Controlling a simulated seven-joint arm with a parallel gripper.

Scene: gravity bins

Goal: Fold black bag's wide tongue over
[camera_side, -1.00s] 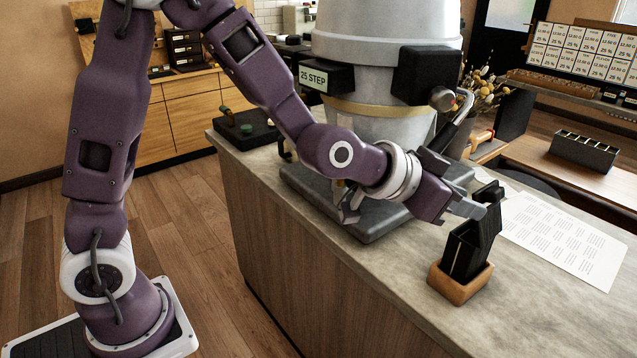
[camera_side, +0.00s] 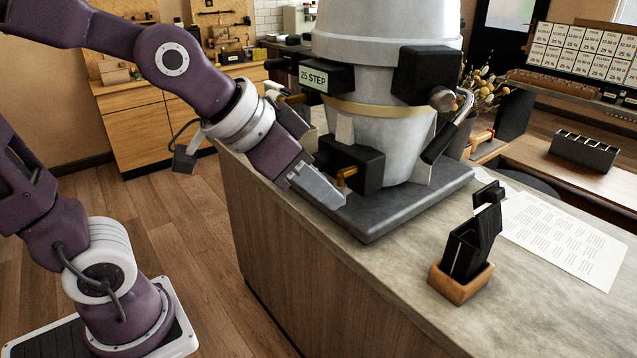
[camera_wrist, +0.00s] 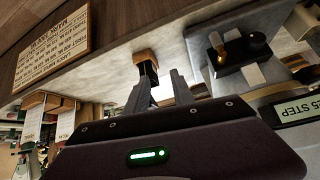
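The black bag (camera_side: 464,252) stands upright in a small wooden holder (camera_side: 461,285) on the counter. Its wide tongue (camera_side: 487,212) sticks up above the bag at the back right, with a bend near the top. In the wrist view the bag (camera_wrist: 149,70) shows small and dark under the wooden holder (camera_wrist: 146,55), beyond my fingers. My gripper (camera_side: 318,186) is at the counter's left edge beside the machine, well left of the bag and touching neither it nor the tongue. In the wrist view my gripper (camera_wrist: 161,88) has its two fingers apart with nothing between them.
A large grey machine (camera_side: 375,145) on a dark base (camera_side: 405,205) stands between my gripper and the back of the counter. Its black-handled lever (camera_side: 440,140) reaches toward the bag's side. A printed sheet (camera_side: 565,238) lies right of the bag. The counter (camera_side: 370,265) in front is clear.

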